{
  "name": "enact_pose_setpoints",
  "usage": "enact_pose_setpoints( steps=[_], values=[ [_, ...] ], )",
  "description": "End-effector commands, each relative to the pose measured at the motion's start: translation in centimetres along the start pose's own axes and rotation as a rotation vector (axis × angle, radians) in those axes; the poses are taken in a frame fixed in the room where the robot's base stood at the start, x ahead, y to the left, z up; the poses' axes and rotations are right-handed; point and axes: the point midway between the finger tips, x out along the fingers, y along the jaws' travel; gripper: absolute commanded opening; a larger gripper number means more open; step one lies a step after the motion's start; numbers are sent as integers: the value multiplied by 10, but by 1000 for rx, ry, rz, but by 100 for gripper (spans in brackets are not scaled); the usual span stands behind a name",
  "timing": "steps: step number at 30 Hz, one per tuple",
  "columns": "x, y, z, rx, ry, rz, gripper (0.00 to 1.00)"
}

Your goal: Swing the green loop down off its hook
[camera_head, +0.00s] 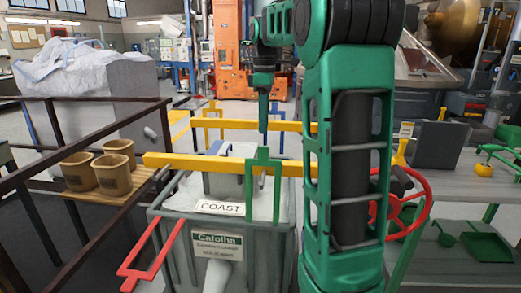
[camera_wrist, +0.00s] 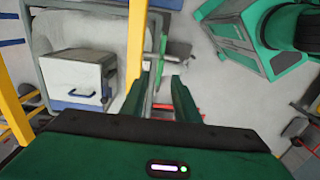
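The green loop (camera_head: 277,190) stands at the grey bin in the head view, in front of the near yellow bar. It has a short stem on top, a crossbar and two long legs running down. I cannot make out its hook. My gripper (camera_head: 263,128) points down above the loop's stem, with a small gap between them in the picture; their depth apart is unclear. In the wrist view my gripper (camera_wrist: 163,76) has its two green fingers apart, and I see nothing clearly held between them.
The grey bin (camera_head: 175,225) carries a COAST label. A red loop (camera_head: 150,268) sticks out at its front left. Yellow bars (camera_head: 200,163) cross over the bin. Brown pots (camera_head: 110,172) stand on a wooden shelf at left. A red wheel (camera_head: 422,205) is at right.

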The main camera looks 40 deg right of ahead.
Motion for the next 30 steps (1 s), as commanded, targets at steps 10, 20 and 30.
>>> enact_pose_setpoints(
  steps=[10,20,30],
  values=[
    [61,-1,0,1,-1,-2,28],
    [89,0,0,3,0,0,28],
    [90,0,0,3,0,1,16]
  ],
)
